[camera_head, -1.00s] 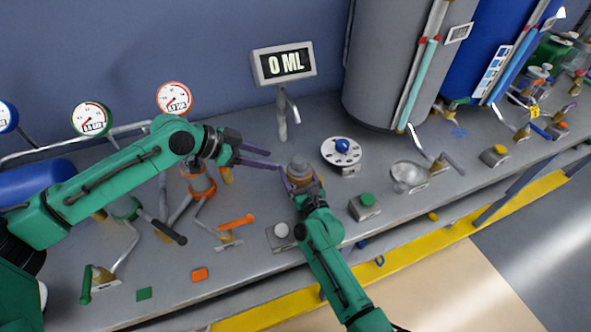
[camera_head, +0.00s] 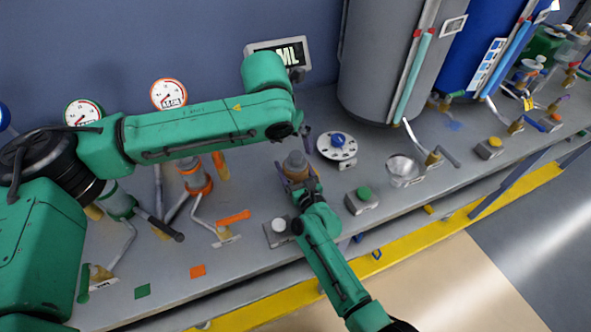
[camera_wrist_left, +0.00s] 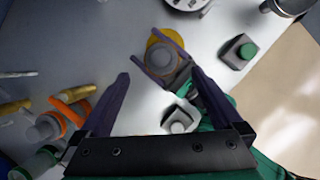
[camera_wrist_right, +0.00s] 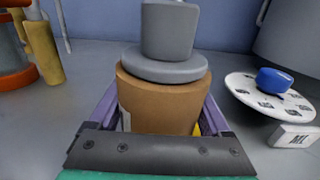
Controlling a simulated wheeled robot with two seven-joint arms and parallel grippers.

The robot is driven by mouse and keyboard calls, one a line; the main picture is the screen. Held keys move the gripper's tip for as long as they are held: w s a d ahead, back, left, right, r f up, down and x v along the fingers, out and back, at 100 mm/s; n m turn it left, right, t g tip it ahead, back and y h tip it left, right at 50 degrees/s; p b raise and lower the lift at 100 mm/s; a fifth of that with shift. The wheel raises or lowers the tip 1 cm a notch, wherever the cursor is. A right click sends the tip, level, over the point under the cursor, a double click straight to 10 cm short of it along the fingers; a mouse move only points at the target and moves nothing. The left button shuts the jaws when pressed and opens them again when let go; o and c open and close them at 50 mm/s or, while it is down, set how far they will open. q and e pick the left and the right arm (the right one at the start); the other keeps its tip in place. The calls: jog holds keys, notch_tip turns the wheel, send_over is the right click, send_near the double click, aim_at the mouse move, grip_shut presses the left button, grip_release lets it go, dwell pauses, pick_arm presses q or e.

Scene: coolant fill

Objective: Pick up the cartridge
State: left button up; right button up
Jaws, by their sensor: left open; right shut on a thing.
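The cartridge (camera_head: 296,163), a brown cylinder with a grey stepped cap, stands upright on the bench. In the right wrist view the cartridge (camera_wrist_right: 165,95) fills the space between the purple fingers of my right gripper (camera_wrist_right: 160,112), which is shut around its body. In the left wrist view the cartridge (camera_wrist_left: 162,57) appears from above, within the fingers of my right gripper. My left gripper (camera_wrist_left: 161,76) is open and empty, pointing down with its fingers spread above the cartridge's near side. In the head view its arm hides most of it.
A white dial with a blue knob (camera_head: 338,140) stands right of the cartridge. A block with a green button (camera_head: 364,194) and one with a white button (camera_head: 279,226) are near the front edge. An orange-collared cylinder (camera_head: 193,178) and an orange-handled valve (camera_head: 233,217) are to the left.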

aim_at(295, 155)
pick_arm(q)
jog(key=x, duration=0.9)
grip_shut()
